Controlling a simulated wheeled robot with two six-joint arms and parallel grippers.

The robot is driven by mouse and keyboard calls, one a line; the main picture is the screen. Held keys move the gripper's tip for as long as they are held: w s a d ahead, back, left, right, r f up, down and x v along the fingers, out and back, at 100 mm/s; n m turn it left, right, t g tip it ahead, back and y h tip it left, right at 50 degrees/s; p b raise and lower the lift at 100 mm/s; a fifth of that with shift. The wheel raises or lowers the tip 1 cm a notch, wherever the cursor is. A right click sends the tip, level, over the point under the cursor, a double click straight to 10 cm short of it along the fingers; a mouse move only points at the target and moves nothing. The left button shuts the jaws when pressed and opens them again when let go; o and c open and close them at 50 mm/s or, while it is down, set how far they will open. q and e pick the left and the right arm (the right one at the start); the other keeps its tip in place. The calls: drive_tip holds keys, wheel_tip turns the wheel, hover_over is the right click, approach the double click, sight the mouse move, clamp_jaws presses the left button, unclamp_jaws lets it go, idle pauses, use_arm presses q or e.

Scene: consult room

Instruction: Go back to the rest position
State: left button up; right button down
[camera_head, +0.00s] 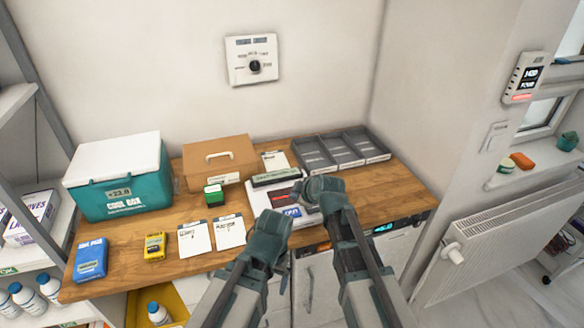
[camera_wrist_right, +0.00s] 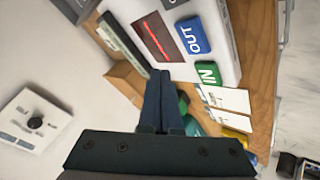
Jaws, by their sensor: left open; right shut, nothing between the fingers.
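My left gripper (camera_head: 284,268) is the lower one, by the worktop's front edge; its fingers are small and partly hidden, but it is open. My right gripper (camera_head: 302,193) is higher, above the white device on the worktop. Its fingers also show in the right wrist view (camera_wrist_right: 160,80), shut together with nothing between them. The white device (camera_head: 258,200) lies beneath the right gripper and is partly hidden by it.
A wooden worktop (camera_head: 140,220) bears a teal cool box (camera_head: 122,190), a cardboard box (camera_head: 215,158), a grey divided tray (camera_head: 340,150), a blue pack (camera_head: 90,260), a yellow device (camera_head: 154,246) and clipboards. A radiator (camera_head: 495,225) stands right. Worktop right of the device is clear.

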drive_tip(key=shift+s, duration=0.1)
drive_tip(key=s+d+f+m+g+h, duration=0.1)
drive_tip(key=s+f+m+g+h, duration=0.1)
drive_tip(key=s, duration=0.6)
drive_tip(key=s+d+f+m+g+h, duration=0.2)
drive_tip(key=s+m, duration=0.3)
drive_tip(key=s, duration=0.4)
drive_tip(key=s+d+f+m+g+h, duration=0.2)
drive_tip(key=s+m+g, duration=0.2)
drive_tip(key=s, duration=0.4)
drive_tip(key=shift+s+d+f, duration=0.15)
drive_tip(key=shift+s+f, duration=0.1)
drive_tip(key=shift+s, duration=0.1)
